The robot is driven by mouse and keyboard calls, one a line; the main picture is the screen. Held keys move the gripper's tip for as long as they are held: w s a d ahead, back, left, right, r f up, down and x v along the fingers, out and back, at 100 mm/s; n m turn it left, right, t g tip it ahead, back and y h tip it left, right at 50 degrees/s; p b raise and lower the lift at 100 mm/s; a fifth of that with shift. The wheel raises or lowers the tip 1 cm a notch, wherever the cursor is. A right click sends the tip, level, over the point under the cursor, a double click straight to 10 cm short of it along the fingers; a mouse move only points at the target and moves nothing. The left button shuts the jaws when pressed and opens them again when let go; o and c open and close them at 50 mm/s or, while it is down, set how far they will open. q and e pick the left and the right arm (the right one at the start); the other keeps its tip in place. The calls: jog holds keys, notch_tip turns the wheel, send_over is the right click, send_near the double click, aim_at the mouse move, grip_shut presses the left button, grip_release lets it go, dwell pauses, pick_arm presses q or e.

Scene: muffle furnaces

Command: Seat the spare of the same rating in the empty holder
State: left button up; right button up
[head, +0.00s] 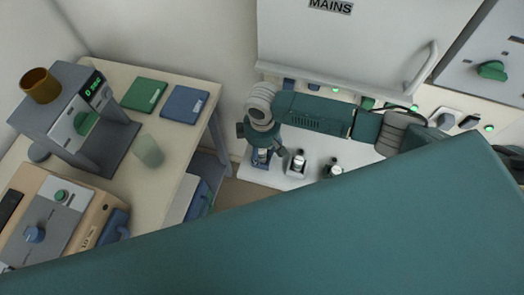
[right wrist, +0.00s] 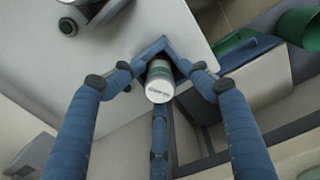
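A white cylindrical fuse with a green band (right wrist: 160,82) and small print shows in the right wrist view. The blue fingers of my right gripper (right wrist: 162,75) bend in around it from both sides, and a third finger reaches it from below; they look closed on it. In the head view my right gripper (head: 262,155) is over the left end of the white ledge (head: 262,176) below the cabinet. To its right stand a fuse in a holder (head: 298,162) and another small white-topped piece (head: 334,170). I cannot read any rating. My left gripper is out of view.
The white MAINS cabinet (head: 340,45) with a handle rises behind the ledge. My own teal part covers the foreground.

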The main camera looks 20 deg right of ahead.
notch_tip(320, 180, up, 12)
dwell(0.5)
jog(key=shift+s+f, duration=0.1)
dwell(0.4)
